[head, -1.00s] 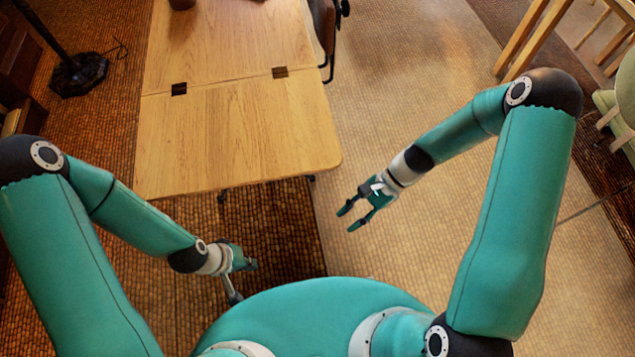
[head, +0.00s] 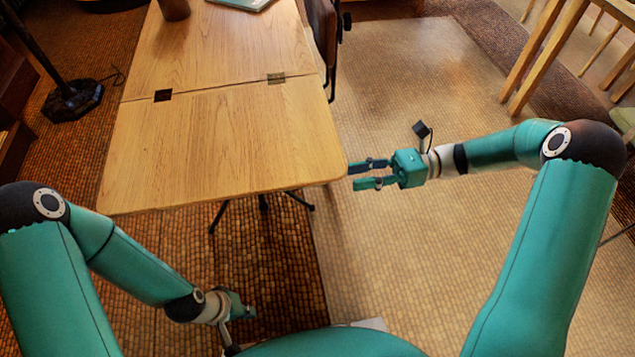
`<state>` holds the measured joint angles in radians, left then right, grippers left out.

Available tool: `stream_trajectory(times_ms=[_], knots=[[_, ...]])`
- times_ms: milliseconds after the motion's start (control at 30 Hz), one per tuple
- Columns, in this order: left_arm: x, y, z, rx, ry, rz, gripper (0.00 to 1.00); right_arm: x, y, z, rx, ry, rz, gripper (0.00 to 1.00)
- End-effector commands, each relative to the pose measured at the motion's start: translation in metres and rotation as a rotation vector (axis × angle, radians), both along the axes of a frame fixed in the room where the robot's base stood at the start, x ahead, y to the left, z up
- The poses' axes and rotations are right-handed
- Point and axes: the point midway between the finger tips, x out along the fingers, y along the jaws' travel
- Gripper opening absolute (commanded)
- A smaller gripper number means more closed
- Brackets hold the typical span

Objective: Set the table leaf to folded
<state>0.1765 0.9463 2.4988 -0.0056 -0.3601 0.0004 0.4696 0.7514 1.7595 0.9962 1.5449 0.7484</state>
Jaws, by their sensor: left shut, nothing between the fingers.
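The wooden table leaf (head: 222,145) lies flat and level with the rest of the tabletop (head: 225,45). Two dark hinges, a left one (head: 163,96) and a right one (head: 276,78), sit on the seam between them. My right gripper (head: 356,176) is open and empty, its fingers pointing left at the leaf's near right corner. I cannot tell whether a fingertip touches the edge. My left gripper (head: 248,312) is shut and empty, low over the floor in front of the leaf and apart from it.
A brown cup (head: 174,9) and a flat book-like item (head: 240,3) are on the far tabletop. A dark chair (head: 322,35) stands at the table's right side. A lamp base (head: 72,101) is on the floor at left. Wooden furniture legs (head: 545,55) stand at upper right. Floor at right is clear.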

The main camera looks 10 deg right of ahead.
Motion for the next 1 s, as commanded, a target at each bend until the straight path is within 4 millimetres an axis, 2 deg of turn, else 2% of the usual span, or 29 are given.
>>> stream_trajectory(times_ms=[100, 300, 500, 700, 933, 967, 1000], knots=[[0.0, 0.0, -0.007, 0.0, 0.0, 0.0, 0.0, -0.001, 0.028, -0.002, -0.001, 0.0, 0.005, 0.35], [0.0, 0.0, -0.014, 0.0, 0.0, 0.0, 0.0, -0.001, 0.069, -0.002, 0.0, -0.001, 0.004, 0.35], [0.0, 0.0, -0.018, 0.0, 0.0, 0.0, 0.0, 0.0, 0.096, -0.001, -0.001, -0.002, 0.002, 0.35], [0.0, 0.0, -0.019, 0.0, 0.0, 0.0, 0.0, 0.0, 0.105, -0.001, -0.002, -0.002, -0.001, 0.35], [0.0, 0.0, -0.019, 0.0, 0.0, 0.0, 0.0, 0.0, 0.105, 0.0, -0.001, -0.002, -0.002, 0.35], [0.0, 0.0, -0.019, 0.0, 0.0, 0.0, 0.0, 0.0, 0.105, 0.0, -0.001, -0.002, -0.002, 0.34], [0.0, 0.0, -0.019, 0.0, 0.0, 0.0, 0.0, 0.0, 0.105, 0.0, -0.001, -0.002, -0.002, 0.27]])
